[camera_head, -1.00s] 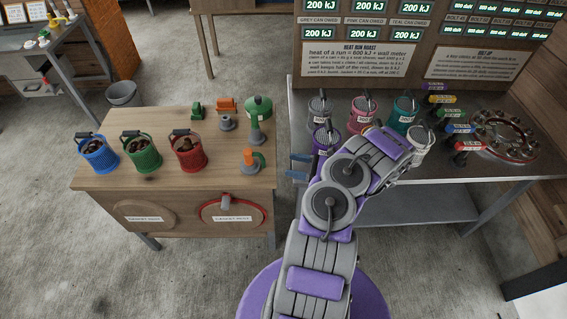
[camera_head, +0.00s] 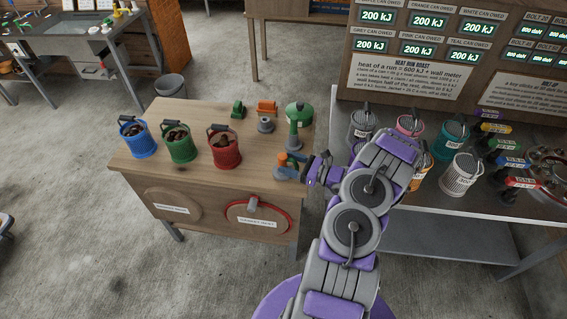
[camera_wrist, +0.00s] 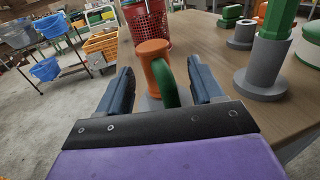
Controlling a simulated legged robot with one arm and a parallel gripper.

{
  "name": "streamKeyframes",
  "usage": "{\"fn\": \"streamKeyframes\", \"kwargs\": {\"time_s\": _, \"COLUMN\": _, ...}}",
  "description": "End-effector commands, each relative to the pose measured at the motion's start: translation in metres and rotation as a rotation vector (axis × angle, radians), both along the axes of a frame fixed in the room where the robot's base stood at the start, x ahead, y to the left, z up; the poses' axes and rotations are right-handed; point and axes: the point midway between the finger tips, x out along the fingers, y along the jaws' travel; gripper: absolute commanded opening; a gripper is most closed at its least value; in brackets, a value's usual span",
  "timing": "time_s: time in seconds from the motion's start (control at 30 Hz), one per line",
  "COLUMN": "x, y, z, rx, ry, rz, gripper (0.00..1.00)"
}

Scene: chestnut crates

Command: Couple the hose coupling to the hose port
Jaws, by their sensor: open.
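An orange upright fitting (camera_wrist: 153,56) with a green curved handle (camera_wrist: 172,84) and a grey base stands at the near right part of the wooden table; it also shows in the head view (camera_head: 283,158). It looks like the hose coupling, but no label confirms this. My gripper (camera_wrist: 160,76) is open, its blue fingers on either side of the fitting, not closed on it. In the head view my gripper (camera_head: 300,168) comes in from the right. A green post on a grey flange (camera_head: 293,137) stands behind it. I cannot tell which piece is the hose port.
Blue (camera_head: 133,139), green (camera_head: 180,144) and red (camera_head: 225,151) buckets of chestnuts stand on the wooden table (camera_head: 185,182). Small green (camera_head: 238,109) and orange (camera_head: 266,106) pieces lie behind. Several cans, including a white one (camera_head: 459,176), crowd the metal bench at right.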

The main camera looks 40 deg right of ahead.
Motion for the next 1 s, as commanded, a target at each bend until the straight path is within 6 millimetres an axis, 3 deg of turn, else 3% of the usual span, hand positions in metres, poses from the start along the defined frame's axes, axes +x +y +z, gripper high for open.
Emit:
{"fn": "streamKeyframes", "kwargs": {"time_s": 0.2, "x": 0.02, "y": 0.012, "z": 0.001, "rx": -0.004, "ry": 0.0, "rz": 0.002, "gripper": 0.67}}
{"fn": "streamKeyframes", "kwargs": {"time_s": 0.6, "x": 0.024, "y": 0.012, "z": 0.001, "rx": -0.002, "ry": 0.0, "rz": 0.0, "gripper": 0.66}}
{"fn": "streamKeyframes", "kwargs": {"time_s": 1.0, "x": 0.024, "y": 0.013, "z": 0.001, "rx": -0.003, "ry": 0.0, "rz": 0.0, "gripper": 0.27}}
